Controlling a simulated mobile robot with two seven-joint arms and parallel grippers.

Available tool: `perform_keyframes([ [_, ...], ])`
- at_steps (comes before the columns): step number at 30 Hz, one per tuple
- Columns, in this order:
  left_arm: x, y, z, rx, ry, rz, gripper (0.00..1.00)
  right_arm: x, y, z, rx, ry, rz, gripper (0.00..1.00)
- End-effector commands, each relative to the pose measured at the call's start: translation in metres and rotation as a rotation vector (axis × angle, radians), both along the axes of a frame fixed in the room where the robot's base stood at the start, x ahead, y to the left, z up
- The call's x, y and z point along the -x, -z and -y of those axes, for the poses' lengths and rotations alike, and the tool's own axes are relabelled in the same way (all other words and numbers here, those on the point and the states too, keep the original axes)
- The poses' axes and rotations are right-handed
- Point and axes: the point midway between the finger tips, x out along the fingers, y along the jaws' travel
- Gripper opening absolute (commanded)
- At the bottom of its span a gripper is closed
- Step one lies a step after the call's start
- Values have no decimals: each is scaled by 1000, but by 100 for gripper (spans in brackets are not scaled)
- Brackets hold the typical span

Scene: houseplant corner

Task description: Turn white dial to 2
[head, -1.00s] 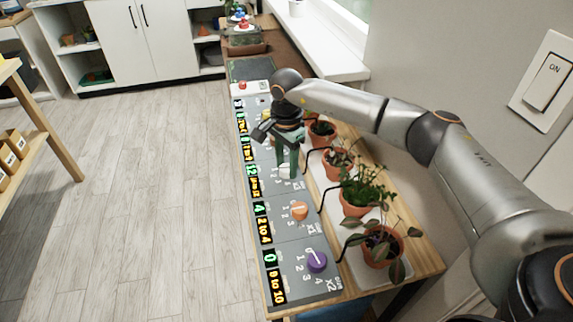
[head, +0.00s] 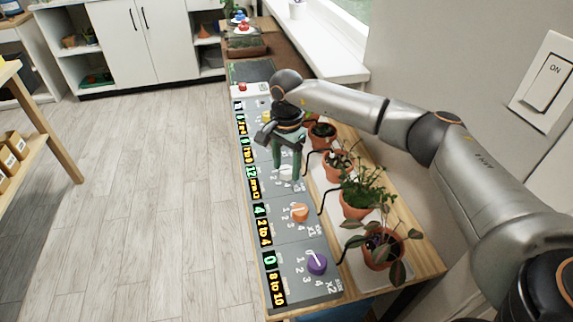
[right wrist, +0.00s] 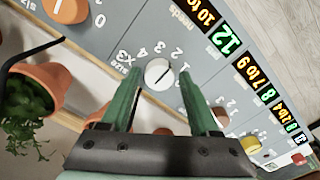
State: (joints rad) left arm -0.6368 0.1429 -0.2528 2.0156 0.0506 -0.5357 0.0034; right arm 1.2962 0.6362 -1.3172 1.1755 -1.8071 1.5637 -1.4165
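The white dial (right wrist: 159,73) sits on the grey panel, with printed numbers around its far side in the right wrist view. Its dark line runs diagonally, with the upper-right end towards the printed 1 and 2. It also shows in the head view (head: 286,172), partly behind my fingers. My right gripper (right wrist: 160,82) is open, pointing down, with its green fingers apart on either side of the dial; I cannot tell if they touch it. In the head view the right gripper (head: 287,170) is over the dial's row. The green display (right wrist: 226,38) by this dial reads 12. My left gripper is out of view.
An orange dial (head: 299,212) and a purple dial (head: 317,262) sit nearer on the panel; a yellow dial (right wrist: 250,144) lies farther. Potted plants (head: 356,197) with dark curved tubes line the right side. Floor at left is clear.

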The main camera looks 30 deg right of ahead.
Motion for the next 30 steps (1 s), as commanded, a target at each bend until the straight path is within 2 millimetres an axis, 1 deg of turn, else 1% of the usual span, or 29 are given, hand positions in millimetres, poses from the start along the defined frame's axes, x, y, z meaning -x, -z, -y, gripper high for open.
perform_keyframes([
  [1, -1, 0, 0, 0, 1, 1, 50, 0, 0, 0, 0, 0, 0, 69],
  [3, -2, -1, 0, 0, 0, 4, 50, 0, 0, 0, 0, 0, -1, 77],
  [11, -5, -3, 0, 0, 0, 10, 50, 0, 0, 0, 0, 0, -1, 77],
  [14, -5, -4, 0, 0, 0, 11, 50, 0, -7, 0, 1, 0, 0, 77],
  [17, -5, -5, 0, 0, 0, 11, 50, -1, -22, 0, 1, 0, 3, 77],
  [24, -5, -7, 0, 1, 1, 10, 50, -1, -75, 0, 0, 0, 4, 77],
  [27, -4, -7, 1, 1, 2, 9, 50, 0, -94, 0, 0, 0, 2, 77],
  [30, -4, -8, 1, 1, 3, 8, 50, 0, -109, 0, 1, 0, 1, 77],
])
